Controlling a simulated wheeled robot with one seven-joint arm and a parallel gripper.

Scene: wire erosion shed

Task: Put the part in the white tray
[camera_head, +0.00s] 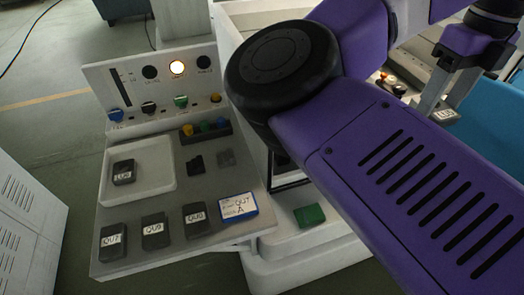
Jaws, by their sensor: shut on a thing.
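My gripper (447,98) is at the upper right, partly hidden by my purple arm. It is shut on a grey part (444,115) with a white label that is too small to read surely. The held part is over or near a blue surface, and I cannot tell if it touches it. The white tray (164,187) stands on a grey shelf at the left, far from my gripper. One dark labelled block (124,172) lies in the tray's left part; the rest of the tray is bare.
Three dark labelled blocks (156,231) and a blue-edged card (237,207) line the shelf (160,265) front. A peg rack (206,132) and small dark pieces (196,163) lie right of the tray. A control panel (150,85) rises behind. A green block (309,215) lies lower.

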